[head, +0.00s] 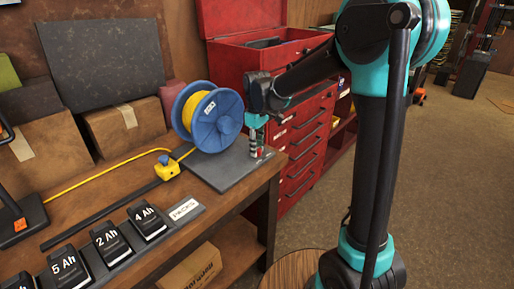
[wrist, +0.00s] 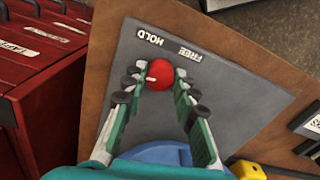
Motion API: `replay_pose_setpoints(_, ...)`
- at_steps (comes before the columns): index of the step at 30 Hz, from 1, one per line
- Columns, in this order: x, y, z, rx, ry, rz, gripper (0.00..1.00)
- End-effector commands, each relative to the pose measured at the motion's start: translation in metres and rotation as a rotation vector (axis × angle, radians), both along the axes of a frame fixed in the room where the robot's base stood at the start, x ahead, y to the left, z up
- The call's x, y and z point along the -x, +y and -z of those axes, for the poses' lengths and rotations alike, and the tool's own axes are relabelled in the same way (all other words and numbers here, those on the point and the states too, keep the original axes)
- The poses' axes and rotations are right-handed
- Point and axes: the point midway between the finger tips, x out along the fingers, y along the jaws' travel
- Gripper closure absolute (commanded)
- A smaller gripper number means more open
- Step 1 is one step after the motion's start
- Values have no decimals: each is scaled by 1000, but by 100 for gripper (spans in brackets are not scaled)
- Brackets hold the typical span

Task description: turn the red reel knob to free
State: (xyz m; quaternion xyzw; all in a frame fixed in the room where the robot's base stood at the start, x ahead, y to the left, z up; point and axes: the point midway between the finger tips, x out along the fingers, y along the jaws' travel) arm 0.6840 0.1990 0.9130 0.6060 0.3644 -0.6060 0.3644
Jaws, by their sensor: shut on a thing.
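The red reel knob (wrist: 160,74) sits on a grey plate (wrist: 135,125) in the wrist view. My gripper (wrist: 160,77) is shut on it, with one fingertip on each side. A short white mark shows on the knob's lower left. The printed words HOLD (wrist: 149,37) and FREE (wrist: 190,54) lie just beyond the knob, upside down. I cannot tell which word the knob is set to. In the head view my gripper (head: 257,151) points down at the plate's right corner, beside the blue reel (head: 227,128) with yellow line. The knob is mostly hidden there.
A red tool chest (head: 305,140) stands right behind the bench (head: 210,222). A yellow clamp-like block (head: 167,170) carries the line to the left. Several black battery packs (head: 107,242) lie in front. Open floor is at right.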

Motion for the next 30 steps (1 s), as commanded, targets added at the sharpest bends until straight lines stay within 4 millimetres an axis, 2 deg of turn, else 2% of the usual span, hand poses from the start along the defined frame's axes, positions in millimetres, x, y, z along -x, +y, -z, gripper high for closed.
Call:
replay_pose_setpoints(8, 0, 0, 0, 0, 0, -24, 100)
replay_pose_setpoints(14, 0, 0, 0, 0, 0, -112, 100)
replay_pose_setpoints(30, 0, 0, 0, 0, 0, -593, 100)
